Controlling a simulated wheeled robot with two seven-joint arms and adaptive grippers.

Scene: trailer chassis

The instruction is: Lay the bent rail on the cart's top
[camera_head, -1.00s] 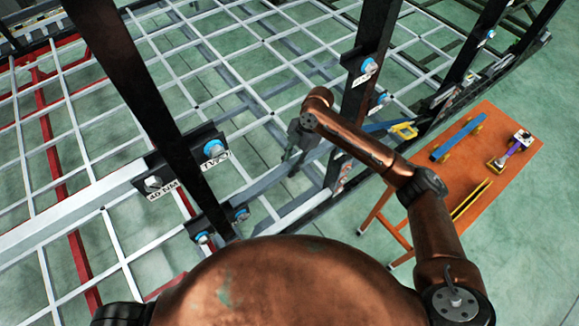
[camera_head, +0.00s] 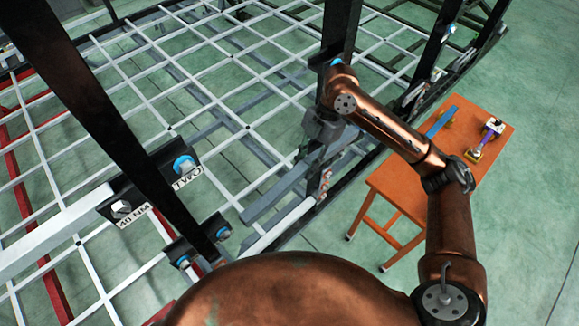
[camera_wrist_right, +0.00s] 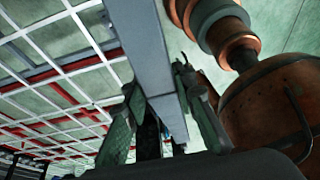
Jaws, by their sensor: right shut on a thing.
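The bent rail (camera_head: 272,198) is a long grey bar slanting through the middle of the head view, beside the frame's edge. In the right wrist view, the rail (camera_wrist_right: 152,55) runs between the fingers, with a visible kink. My right gripper (camera_head: 302,153) points down and is shut on the rail; it also shows in the right wrist view (camera_wrist_right: 160,88). The cart (camera_head: 398,192) is an orange table at the right, beyond my right forearm, which hides part of its top. The rail is off the cart, to its left. My left gripper is out of view.
Black upright posts (camera_head: 100,125) stand close on both sides of the rail. A white and red grid frame (camera_head: 215,95) fills the left. On the cart lie a blue bar (camera_head: 441,121) and a purple tool (camera_head: 482,142). Green floor is clear right of the cart.

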